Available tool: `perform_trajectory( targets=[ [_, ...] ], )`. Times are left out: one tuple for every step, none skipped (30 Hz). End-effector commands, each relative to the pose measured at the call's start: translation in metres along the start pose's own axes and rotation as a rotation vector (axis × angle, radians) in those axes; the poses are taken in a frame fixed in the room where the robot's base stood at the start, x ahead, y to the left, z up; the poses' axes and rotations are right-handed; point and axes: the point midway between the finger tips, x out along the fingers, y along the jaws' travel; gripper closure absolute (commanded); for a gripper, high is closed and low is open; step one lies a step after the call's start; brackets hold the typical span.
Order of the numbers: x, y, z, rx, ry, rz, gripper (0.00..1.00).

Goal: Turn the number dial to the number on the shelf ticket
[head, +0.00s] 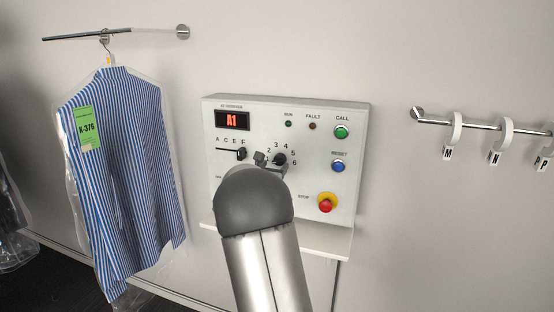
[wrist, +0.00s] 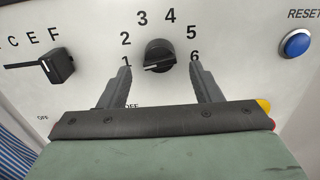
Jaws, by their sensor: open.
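The number dial (wrist: 160,52) is a round black knob ringed by the numbers 1 to 6. Its white mark points left and slightly down, toward the 1. It also shows in the head view (head: 279,159). My gripper (wrist: 160,70) is open, with one finger on each side of the dial's lower part. No contact with the dial can be made out. The red display (head: 232,120) reads A1. A green ticket (head: 87,128) on the hanging striped shirt reads K-376. The shelf (head: 325,240) below the panel is partly hidden by my arm, and no ticket shows on its visible part.
A black letter lever (wrist: 57,66) stands left of the dial. The green call button (head: 341,132), blue reset button (head: 338,166) and red stop button (head: 325,204) are on the panel's right. The striped shirt (head: 130,170) hangs left; a rail (head: 475,124) with lettered rings is right.

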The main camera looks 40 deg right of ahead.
Motion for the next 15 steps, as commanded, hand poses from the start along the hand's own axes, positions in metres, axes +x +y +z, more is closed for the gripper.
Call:
perform_trajectory(
  targets=[
    [0.010,-0.001,0.002,-0.001,0.001,-0.002,0.42],
    [0.014,-0.001,0.001,-0.001,0.001,-0.001,0.42],
    [0.019,0.000,0.002,-0.001,0.000,0.000,0.42],
    [0.023,0.000,0.001,-0.001,0.001,0.000,0.42],
    [0.026,0.000,0.002,-0.001,0.000,0.000,0.42],
    [0.029,0.000,0.001,0.000,0.000,0.000,0.42],
    [0.032,0.000,0.001,-0.001,0.001,0.000,0.42],
    [0.034,0.000,0.001,0.000,0.001,0.000,0.42],
    [0.035,0.000,0.000,0.000,0.001,0.001,0.42],
    [0.036,0.000,0.000,0.000,0.001,0.001,0.42],
    [0.037,0.000,0.000,0.000,0.001,0.001,0.42],
    [0.037,0.000,0.000,0.000,0.001,0.001,0.42],
    [0.037,0.000,0.000,0.000,0.001,0.001,0.42],
    [0.037,0.000,0.000,0.000,0.001,0.001,0.42],
    [0.037,0.000,0.000,0.000,0.001,0.001,0.42]
  ],
)
